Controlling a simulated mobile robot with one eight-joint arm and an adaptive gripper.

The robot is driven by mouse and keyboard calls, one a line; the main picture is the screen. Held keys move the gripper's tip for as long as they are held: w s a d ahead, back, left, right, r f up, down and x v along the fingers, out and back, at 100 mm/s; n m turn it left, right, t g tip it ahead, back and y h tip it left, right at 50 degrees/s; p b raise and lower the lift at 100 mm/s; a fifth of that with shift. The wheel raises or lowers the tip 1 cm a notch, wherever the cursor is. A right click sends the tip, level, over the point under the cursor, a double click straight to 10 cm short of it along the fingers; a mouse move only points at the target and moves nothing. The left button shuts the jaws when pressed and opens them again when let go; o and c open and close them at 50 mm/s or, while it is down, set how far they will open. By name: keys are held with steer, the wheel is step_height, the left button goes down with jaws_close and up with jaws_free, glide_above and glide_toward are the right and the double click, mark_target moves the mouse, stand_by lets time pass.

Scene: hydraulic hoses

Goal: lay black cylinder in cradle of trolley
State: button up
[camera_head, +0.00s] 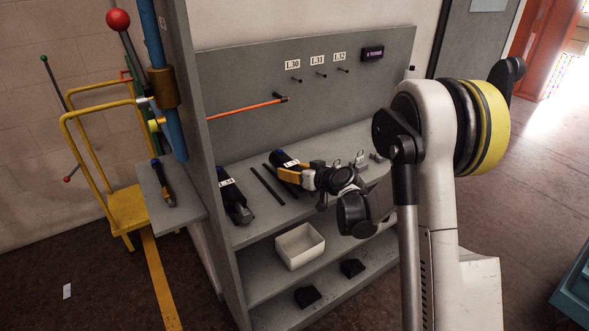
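A black cylinder (282,158) with a blue end and a white label lies on the grey shelf's upper board. My gripper (287,173) reaches it from the right, with a yellow finger along its near side. The far finger is hidden, so I cannot tell whether the gripper is open or shut on it. A second black cylinder (235,204) with a white label lies at the board's left end. The yellow trolley (127,207) stands at the left, behind the shelf's side panel. I cannot make out its cradle.
Dark bars (267,186) lie between the cylinders. A white bin (299,246) and black blocks (308,296) sit on lower shelves. A grey side ledge (180,212) holds a dark tool (163,184). A blue post (170,105) stands by the panel. Floor at lower left is mostly clear.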

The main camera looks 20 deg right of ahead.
step_height(320, 180, down, 2)
steer(key=shift+f+b, duration=0.1)
steer(key=shift+b, duration=0.3)
steer(key=o, duration=1.4)
